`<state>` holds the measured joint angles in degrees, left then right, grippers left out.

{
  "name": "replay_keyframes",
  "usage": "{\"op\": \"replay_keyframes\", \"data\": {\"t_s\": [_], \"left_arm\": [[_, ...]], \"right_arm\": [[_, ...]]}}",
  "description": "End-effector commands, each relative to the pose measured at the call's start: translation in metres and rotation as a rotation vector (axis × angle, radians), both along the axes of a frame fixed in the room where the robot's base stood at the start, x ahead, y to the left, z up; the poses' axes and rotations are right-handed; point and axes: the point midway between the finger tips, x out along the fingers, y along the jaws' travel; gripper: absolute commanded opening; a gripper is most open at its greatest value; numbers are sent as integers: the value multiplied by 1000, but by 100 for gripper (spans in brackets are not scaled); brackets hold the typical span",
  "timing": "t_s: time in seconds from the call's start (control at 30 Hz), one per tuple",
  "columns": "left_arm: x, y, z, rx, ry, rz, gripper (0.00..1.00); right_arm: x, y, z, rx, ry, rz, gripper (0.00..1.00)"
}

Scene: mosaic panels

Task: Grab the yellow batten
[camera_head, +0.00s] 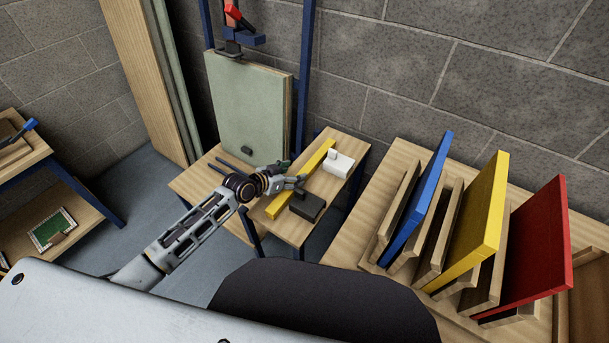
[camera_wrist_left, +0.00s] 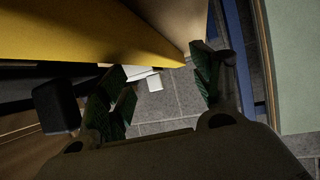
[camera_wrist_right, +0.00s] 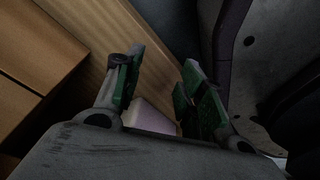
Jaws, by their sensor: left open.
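The yellow batten (camera_head: 316,160) lies on the small wooden table (camera_head: 300,230) in the head view, running from the back toward the front edge. My left gripper (camera_head: 298,178) is at the batten, over its middle part. In the left wrist view, the batten (camera_wrist_left: 95,32) crosses the top of the picture and narrows to a point near the fingertips. My left gripper's fingers (camera_wrist_left: 160,75) are apart, and the batten is not clamped. In the right wrist view, my right gripper (camera_wrist_right: 162,65) has its fingers apart and empty. It is not visible in the head view.
A black block (camera_head: 308,205) and a white block (camera_head: 339,164) sit beside the batten. A green panel (camera_head: 245,105) stands behind the table. At right, a wooden rack (camera_head: 365,215) holds blue (camera_head: 422,195), yellow (camera_head: 470,220) and red (camera_head: 530,250) panels.

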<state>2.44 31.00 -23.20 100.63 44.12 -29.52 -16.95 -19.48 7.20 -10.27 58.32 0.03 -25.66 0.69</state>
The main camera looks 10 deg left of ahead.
Motion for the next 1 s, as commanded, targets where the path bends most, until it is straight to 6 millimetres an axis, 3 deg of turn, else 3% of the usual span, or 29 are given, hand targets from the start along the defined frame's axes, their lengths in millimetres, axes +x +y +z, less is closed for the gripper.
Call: {"op": "replay_keyframes", "data": {"t_s": [0.47, 1.0], "left_arm": [[2, -3, -2, -1, 0, 0, 65], [30, -29, -22, -1, 0, 0, 65]], "right_arm": [[-5, 0, -2, 0, 4, -1, 40], [9, 5, 2, 6, -11, -3, 40]]}}
